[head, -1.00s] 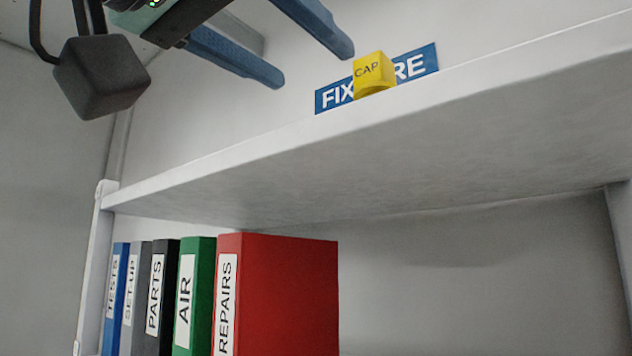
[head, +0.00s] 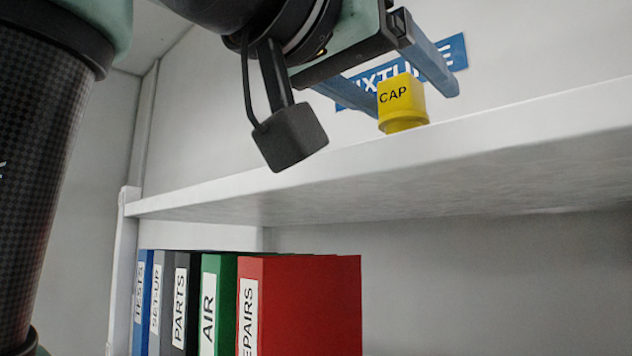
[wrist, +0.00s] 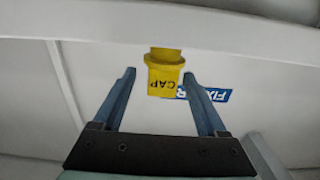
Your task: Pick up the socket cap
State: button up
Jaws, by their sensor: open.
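The socket cap (head: 402,98) is yellow, with a block-shaped part marked CAP above a rounded lower part. It stands upright at the front edge of the upper shelf. My gripper (head: 414,100) is open, with its two blue fingers on either side of the cap. The left finger's tip is partly hidden behind the cap. In the wrist view the cap (wrist: 164,78) shows between the open fingertips of my gripper (wrist: 160,75), with a gap on each side. It is not gripped.
The white upper shelf (head: 300,185) runs close below the fingers. A blue FIXTURE label (head: 455,52) is on the wall behind the cap. Several binders, including a red one (head: 312,305), stand beneath the shelf at left. The shelf to the cap's right looks clear.

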aim_at(416, 105)
jog(key=shift+p+x, duration=0.95)
jog(key=shift+x, duration=0.95)
jog(key=shift+a, duration=0.15)
jog(key=shift+c, duration=0.4)
grip_shut()
